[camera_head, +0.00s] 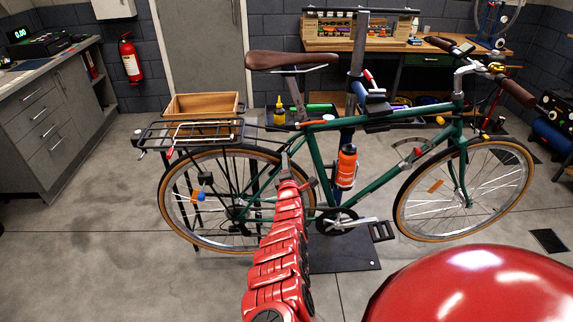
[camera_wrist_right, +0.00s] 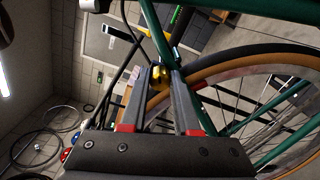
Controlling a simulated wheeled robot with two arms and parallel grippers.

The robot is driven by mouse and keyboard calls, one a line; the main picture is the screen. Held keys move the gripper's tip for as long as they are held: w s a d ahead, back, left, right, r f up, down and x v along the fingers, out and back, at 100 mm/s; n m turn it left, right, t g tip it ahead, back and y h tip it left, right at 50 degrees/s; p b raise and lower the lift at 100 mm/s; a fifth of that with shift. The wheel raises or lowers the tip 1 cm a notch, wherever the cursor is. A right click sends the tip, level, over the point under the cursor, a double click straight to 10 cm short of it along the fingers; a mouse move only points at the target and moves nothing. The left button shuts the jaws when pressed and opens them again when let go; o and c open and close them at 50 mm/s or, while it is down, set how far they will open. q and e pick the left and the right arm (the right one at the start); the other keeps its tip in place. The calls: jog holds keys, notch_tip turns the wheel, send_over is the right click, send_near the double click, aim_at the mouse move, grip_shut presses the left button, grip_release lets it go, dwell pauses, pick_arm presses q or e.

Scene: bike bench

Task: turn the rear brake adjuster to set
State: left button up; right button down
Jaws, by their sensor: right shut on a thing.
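The green bicycle (camera_head: 385,178) is held upright on a repair stand. My right gripper (camera_head: 285,158) reaches up to the rear of the frame, near the top of the rear wheel and below the saddle. In the right wrist view, its two fingers (camera_wrist_right: 162,76) point at a small gold-yellow piece (camera_wrist_right: 157,77) beside the green frame tube and the tyre. This piece looks like the rear brake adjuster, and the fingers are shut on it. Its turn position cannot be read. In the head view the adjuster is hidden or too small to tell. My left gripper is not in view.
A black rear rack (camera_head: 190,132) and the rear wheel (camera_head: 178,205) are close to my right arm. A wooden box (camera_head: 202,104) stands behind the rack. A workbench (camera_head: 340,42) is at the back and a grey cabinet (camera_head: 50,125) at the left. The floor at left is clear.

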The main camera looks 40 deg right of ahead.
jog(key=c, duration=0.6)
grip_release()
jog(key=shift+c, duration=0.2)
jog(key=p+v, duration=1)
jog(key=v, duration=0.7)
jog(key=shift+s+p, duration=0.15)
jog(key=shift+p, duration=0.2)
